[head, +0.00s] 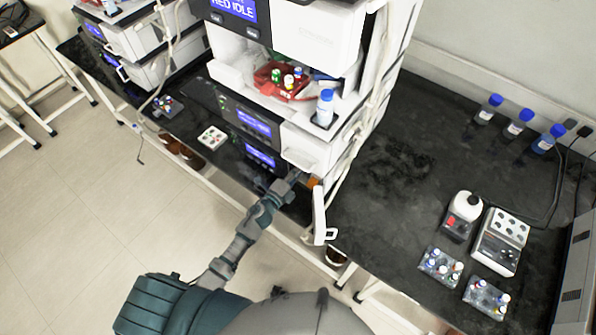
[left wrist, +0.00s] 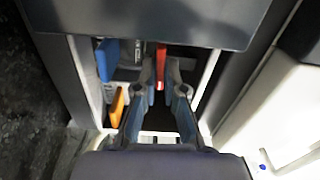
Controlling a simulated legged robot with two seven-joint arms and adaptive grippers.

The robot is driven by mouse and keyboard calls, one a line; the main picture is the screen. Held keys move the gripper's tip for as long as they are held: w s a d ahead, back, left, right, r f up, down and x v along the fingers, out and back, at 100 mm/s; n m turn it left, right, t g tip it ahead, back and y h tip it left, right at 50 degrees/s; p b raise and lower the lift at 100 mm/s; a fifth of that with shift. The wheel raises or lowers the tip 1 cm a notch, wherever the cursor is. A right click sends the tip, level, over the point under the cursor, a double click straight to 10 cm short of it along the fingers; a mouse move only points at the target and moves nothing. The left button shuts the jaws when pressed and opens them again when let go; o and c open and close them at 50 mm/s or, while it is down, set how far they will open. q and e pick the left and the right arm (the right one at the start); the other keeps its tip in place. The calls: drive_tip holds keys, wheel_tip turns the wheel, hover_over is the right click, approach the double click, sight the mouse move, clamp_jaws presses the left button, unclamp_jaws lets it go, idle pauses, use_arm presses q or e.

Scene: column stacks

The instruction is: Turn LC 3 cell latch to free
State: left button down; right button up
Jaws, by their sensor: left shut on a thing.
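My left gripper (head: 292,177) reaches into the open lower front compartment of the middle instrument stack (head: 262,138). In the left wrist view, its two fingers (left wrist: 162,78) are closed around a narrow upright red lever (left wrist: 161,54), which I take for the cell latch. The red lever's lower part lies between the fingers. A blue piece (left wrist: 106,60) and an orange piece (left wrist: 117,104) sit left of it inside the same compartment. The compartment's white door (head: 319,214) hangs open to the right of my gripper. No label naming LC 3 is readable. My right gripper is not in view.
A dark panel (left wrist: 150,20) overhangs the compartment opening closely. A red tray with vials (head: 283,80) and a blue-capped bottle (head: 325,107) sit higher in the stack. The black bench (head: 385,215) to the right has free room beside vial racks (head: 440,263).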

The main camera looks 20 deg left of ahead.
use_arm(q)
drive_tip(key=shift+s+d+f+m, duration=0.1)
drive_tip(key=shift+s+f+m, duration=0.15)
drive_tip(key=shift+f+m, duration=0.25)
drive_tip(key=c, duration=1.3)
unclamp_jaws()
drive_tip(key=shift+o, duration=0.2)
drive_tip(key=shift+r, duration=0.2)
drive_tip(key=shift+w, duration=0.1)
drive_tip(key=v, duration=1.2)
